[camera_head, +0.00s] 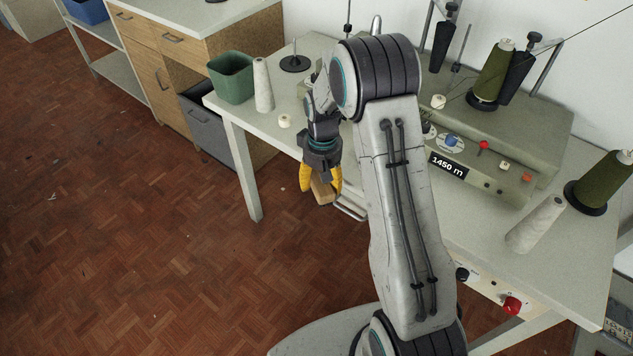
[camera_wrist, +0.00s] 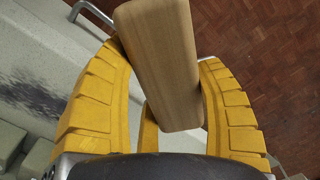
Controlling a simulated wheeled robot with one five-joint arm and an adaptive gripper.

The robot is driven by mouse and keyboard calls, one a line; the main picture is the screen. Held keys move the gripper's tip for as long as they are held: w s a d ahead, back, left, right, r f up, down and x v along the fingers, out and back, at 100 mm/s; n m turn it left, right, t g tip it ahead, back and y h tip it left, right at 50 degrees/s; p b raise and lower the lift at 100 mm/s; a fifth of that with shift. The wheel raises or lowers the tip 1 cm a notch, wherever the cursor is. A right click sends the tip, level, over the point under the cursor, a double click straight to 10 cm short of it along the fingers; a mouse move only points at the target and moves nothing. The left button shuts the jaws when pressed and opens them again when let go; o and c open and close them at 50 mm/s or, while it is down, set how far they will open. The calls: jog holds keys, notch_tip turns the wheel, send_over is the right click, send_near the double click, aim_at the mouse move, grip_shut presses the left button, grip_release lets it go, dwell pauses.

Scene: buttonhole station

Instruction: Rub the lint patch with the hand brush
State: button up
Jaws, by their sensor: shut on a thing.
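My gripper (camera_head: 320,182) has yellow fingers and is shut on the hand brush (camera_head: 322,190), which shows as a plain wooden block. It holds the brush in the air just off the front edge of the worktable. In the wrist view the brush (camera_wrist: 160,65) stands tilted between the two yellow fingers; its bristles are not visible. The lint patch (camera_wrist: 35,97) is a dark, fuzzy smear on the pale surface at the left of the wrist view, apart from the brush. In the head view my arm hides the patch.
The worktable (camera_head: 460,230) carries a green bin (camera_head: 231,78), a white thread cone (camera_head: 262,85), a small white spool (camera_head: 285,121) and a machine (camera_head: 500,125) with green cones. A metal rail (camera_head: 350,210) juts near the gripper. The parquet floor (camera_head: 150,230) at left is clear.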

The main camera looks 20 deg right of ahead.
jog(key=d+r+n, duration=0.1)
jog(key=d, duration=0.2)
jog(key=s+d+r+n, duration=0.1)
jog(key=d, duration=0.2)
jog(key=d+r, duration=0.1)
jog(key=d, duration=0.2)
jog(key=shift+s+d+r+n, duration=0.2)
jog(key=shift+s+r+n, duration=0.2)
jog(key=s+d+r+n, duration=0.3)
jog(key=s+d+r, duration=0.1)
jog(key=d, duration=0.4)
jog(key=shift+n, duration=0.3)
